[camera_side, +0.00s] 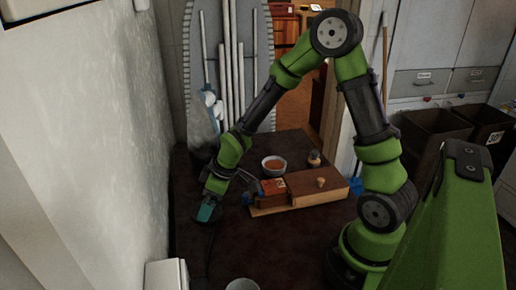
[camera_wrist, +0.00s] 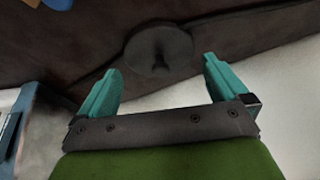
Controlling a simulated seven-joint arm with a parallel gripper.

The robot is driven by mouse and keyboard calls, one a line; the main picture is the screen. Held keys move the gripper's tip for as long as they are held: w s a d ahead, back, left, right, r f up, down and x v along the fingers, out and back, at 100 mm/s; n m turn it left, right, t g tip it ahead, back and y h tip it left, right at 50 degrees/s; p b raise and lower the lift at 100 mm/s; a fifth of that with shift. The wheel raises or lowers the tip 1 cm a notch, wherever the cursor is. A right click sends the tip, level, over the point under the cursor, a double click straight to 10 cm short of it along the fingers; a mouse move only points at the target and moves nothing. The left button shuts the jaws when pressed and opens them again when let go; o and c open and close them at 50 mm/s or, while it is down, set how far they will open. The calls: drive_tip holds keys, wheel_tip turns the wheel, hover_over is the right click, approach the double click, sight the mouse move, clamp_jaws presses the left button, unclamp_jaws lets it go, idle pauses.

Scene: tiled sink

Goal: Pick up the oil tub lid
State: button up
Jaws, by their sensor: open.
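A dark round lid with a small raised centre, which looks like the oil tub lid (camera_wrist: 158,50), lies on the dark surface in the wrist view. My gripper (camera_wrist: 160,80) is open and empty, with its two teal fingers apart. The lid appears just ahead of the fingertips, centred roughly between them, with no visible contact. In the side view my gripper (camera_side: 206,213) points down at the left of the dark table (camera_side: 275,245), near the pale wall. I cannot make out the lid there; it is dark on dark or hidden by the gripper.
A wooden box (camera_side: 320,199) with an orange block (camera_side: 273,187) stands right of my gripper. A white bowl (camera_side: 274,172) and a small jar (camera_side: 314,160) are behind it. The pale wall (camera_side: 110,150) is close on the left. A white cup (camera_side: 242,285) is at the front.

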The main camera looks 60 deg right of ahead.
drive_tip(key=shift+x, duration=1.2)
drive_tip(key=c, duration=0.7)
drive_tip(key=shift+o, duration=0.2)
drive_tip(key=shift+r, duration=0.15)
wheel_tip(320, 180, up, 9)
drive_tip(key=s+d+m+h, duration=0.1)
drive_tip(key=s+d+m, duration=0.15)
drive_tip(key=d, duration=0.65)
drive_tip(key=s+d+m+h, duration=0.2)
drive_tip(key=d+m, duration=0.2)
drive_tip(key=d, duration=0.4)
drive_tip(key=s+d+m+h, duration=0.1)
drive_tip(key=s+d+m, duration=0.2)
drive_tip(key=d, duration=0.6)
drive_tip(key=shift+w+a+f, duration=0.1)
drive_tip(key=shift+f, duration=1.25)
drive_tip(key=shift+w+f, duration=0.15)
drive_tip(key=shift+f, duration=1.2)
